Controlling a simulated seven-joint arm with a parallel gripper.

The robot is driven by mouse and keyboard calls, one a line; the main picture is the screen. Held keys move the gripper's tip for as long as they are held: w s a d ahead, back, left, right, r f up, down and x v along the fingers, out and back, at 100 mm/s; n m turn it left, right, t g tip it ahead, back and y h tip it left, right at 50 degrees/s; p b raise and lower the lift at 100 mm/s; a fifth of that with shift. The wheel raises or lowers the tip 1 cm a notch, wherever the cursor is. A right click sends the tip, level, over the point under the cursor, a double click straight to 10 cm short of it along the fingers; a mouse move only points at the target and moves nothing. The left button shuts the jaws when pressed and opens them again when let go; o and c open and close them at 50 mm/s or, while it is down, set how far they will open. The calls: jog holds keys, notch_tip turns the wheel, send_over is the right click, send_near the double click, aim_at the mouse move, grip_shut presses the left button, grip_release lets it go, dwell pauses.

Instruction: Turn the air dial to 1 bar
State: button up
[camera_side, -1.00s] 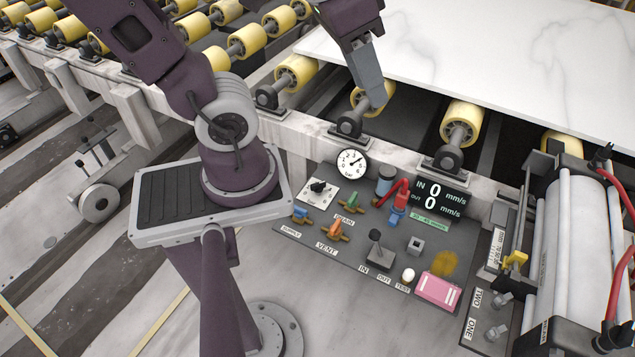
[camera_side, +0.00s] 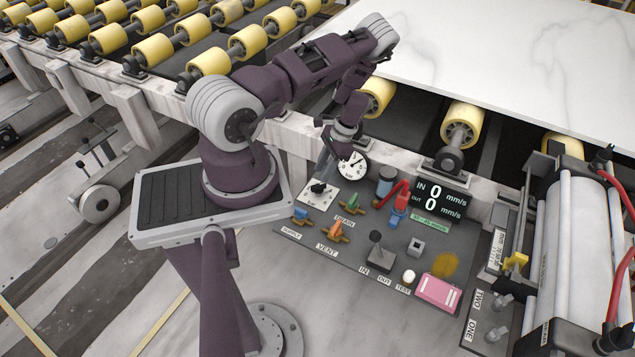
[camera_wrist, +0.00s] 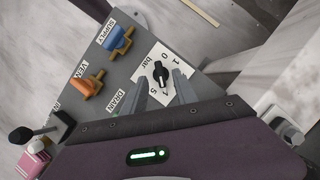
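The air dial is a black knob (camera_side: 318,187) on a white square plate (camera_side: 328,198), at the upper left of the grey control panel. I cannot tell exactly which number the mark meets. My gripper (camera_side: 329,151) is above the dial, pointing down, apparently clear of it. In the wrist view my gripper (camera_wrist: 162,82) is open, with the knob showing between its two grey fingers.
A round white gauge (camera_side: 353,165) stands close beside my gripper. Blue (camera_side: 300,214) and orange (camera_side: 335,229) valve handles lie in front of the dial. A red lever (camera_side: 392,192) and a speed display (camera_side: 437,199) are to the right. Rollers and the stone slab (camera_side: 500,60) lie behind.

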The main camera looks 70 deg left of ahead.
aim_at(316, 185)
jog(key=x, duration=0.5)
jog(key=shift+s+f, duration=0.1)
jog(key=shift+f, duration=0.1)
grip_shut()
